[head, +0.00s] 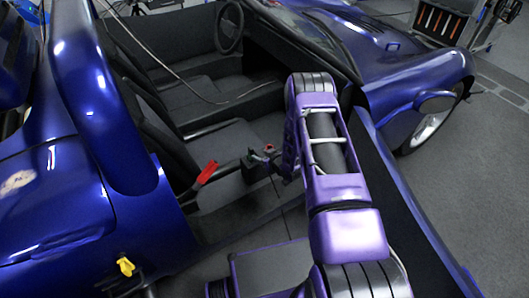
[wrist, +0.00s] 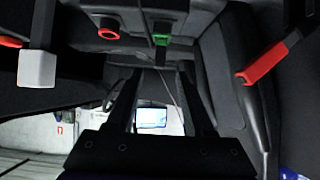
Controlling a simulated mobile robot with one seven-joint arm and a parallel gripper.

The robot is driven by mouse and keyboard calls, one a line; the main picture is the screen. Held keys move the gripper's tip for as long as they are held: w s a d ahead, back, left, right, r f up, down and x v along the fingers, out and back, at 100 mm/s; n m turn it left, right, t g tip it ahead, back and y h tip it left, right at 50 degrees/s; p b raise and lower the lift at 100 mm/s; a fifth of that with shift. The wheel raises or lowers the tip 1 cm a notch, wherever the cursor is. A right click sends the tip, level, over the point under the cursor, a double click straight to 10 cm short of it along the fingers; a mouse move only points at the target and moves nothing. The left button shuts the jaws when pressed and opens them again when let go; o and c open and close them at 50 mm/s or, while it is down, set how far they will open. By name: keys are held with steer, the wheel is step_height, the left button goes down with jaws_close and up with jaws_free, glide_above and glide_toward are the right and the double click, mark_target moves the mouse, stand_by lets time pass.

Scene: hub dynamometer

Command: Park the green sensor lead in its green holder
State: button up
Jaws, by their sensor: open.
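A small green piece (wrist: 161,40) with a dark stem shows at the top middle of the wrist view, on a dark block between the car seats. I cannot tell whether it is the green lead's plug, its holder, or both together. My gripper (wrist: 160,72) points at it with two dark fingers apart, one on each side of its line, and nothing is seen held between them. The green piece looks just beyond the fingertips.
A red ring (wrist: 108,29) is left of the green piece. A red buckle-like part (wrist: 262,64) is at right, also seen in the head view (head: 207,172). A grey block-ended strap (wrist: 37,69) is at left.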

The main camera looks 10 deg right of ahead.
mark_target(252, 149)
steer(key=b+x, duration=0.3)
steer(key=x, duration=0.2)
steer(key=shift+a+f+b, duration=0.1)
steer(key=shift+f+b, duration=0.15)
steer(key=shift+b, duration=0.1)
steer(key=shift+w+a+p, duration=0.1)
steer(key=shift+w+p, duration=0.2)
steer(key=shift+w, duration=0.05)
steer(key=shift+x, duration=1.45)
jaws_close()
steer(key=shift+r, duration=0.65)
steer(key=shift+r+p, duration=1.25)
steer(key=shift+r, duration=0.9)
